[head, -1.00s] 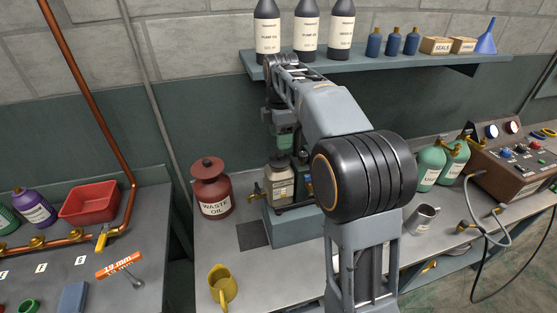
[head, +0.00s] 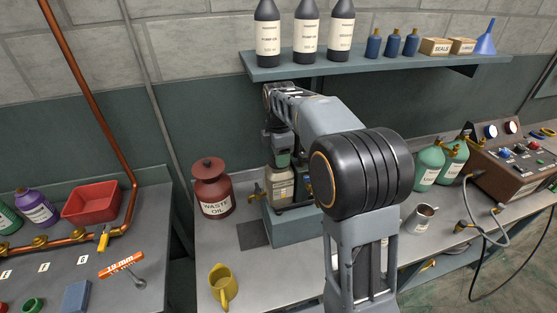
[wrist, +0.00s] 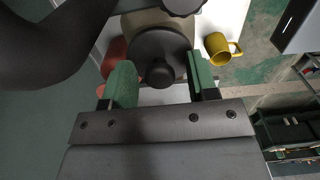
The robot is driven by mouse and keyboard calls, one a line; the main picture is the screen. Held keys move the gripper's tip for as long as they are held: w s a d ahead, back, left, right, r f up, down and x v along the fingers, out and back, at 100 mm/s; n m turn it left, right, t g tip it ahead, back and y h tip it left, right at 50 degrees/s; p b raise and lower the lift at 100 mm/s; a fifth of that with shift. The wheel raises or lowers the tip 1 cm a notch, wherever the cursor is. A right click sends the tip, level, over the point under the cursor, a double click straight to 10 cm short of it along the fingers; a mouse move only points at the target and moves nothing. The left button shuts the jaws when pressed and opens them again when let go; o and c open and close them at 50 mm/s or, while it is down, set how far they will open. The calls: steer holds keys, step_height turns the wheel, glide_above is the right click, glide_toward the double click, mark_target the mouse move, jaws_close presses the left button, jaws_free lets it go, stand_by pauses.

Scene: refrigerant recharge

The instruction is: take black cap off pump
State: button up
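The pump (head: 281,187) stands on the bench on a blue-grey base, with a cream label and a brass tap at its left. In the wrist view its round black cap (wrist: 160,52) with a smaller knob shows between the fingers. My gripper (wrist: 160,78) is open, with one green-padded finger on each side of the cap. I see gaps between the pads and the cap's knob. In the head view my gripper (head: 283,157) points down just over the pump top, and it hides the cap there.
A red-brown waste oil jar (head: 212,190) stands close left of the pump. A yellow jug (head: 222,287) is at the front of the bench and a grey mug (head: 420,218) to the right. A shelf (head: 375,62) with bottles hangs above.

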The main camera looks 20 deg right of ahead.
steer(key=c, duration=0.8)
steer(key=shift+r, duration=0.1)
steer(key=shift+c, duration=0.2)
